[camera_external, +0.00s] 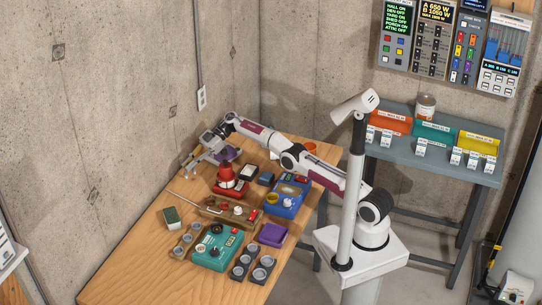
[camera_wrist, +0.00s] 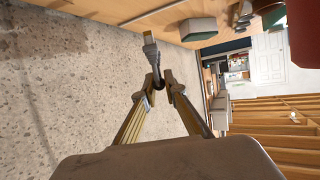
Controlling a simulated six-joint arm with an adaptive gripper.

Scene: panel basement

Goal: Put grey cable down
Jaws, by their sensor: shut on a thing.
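My gripper (camera_wrist: 167,88) is shut on the grey cable (camera_wrist: 150,50). In the wrist view, the cable's grey plug with a yellowish end sticks out beyond the fingertips. The rest of the cable is mostly hidden by the fingers. In the external view, my gripper (camera_external: 192,160) is at the far left corner of the wooden table (camera_external: 135,270), close to the concrete wall. The cable is too small to make out there, and I cannot tell whether it touches the table.
A purple item (camera_external: 228,153) lies beside the gripper. A red device (camera_external: 226,178), a brown board (camera_external: 225,208), a blue box (camera_external: 288,195) and a teal box (camera_external: 217,247) crowd the table. The table's front left is bare.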

